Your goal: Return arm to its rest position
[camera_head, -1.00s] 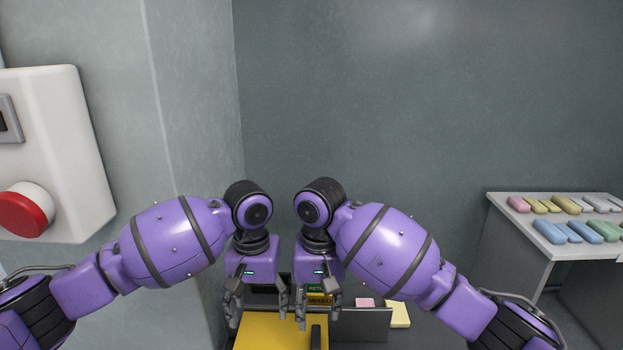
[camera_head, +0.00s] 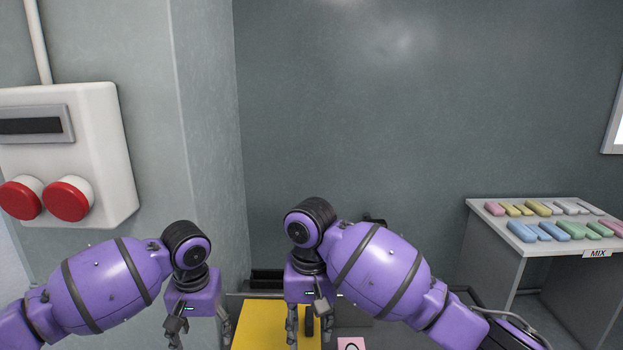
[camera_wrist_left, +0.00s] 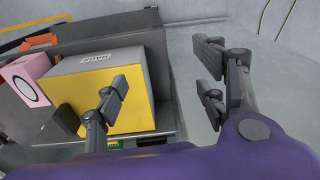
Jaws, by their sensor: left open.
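My left gripper (camera_head: 198,333) points down at the lower left of the head view, left of a yellow-topped box (camera_head: 262,328). In the left wrist view its fingers (camera_wrist_left: 165,90) are spread wide with nothing between them, and the yellow face (camera_wrist_left: 110,95) shows behind one finger. My right gripper (camera_head: 307,325) hangs over the right part of the yellow top in the head view. Its fingers look spread apart, with nothing seen in them. Both arms are bent with elbows outward.
A white control box (camera_head: 75,140) with two red buttons is on the left wall. A table (camera_head: 545,245) labelled MIX at the right bears several coloured bars (camera_head: 550,231). A pink block (camera_head: 351,343) sits at the bottom. Grey wall stands behind.

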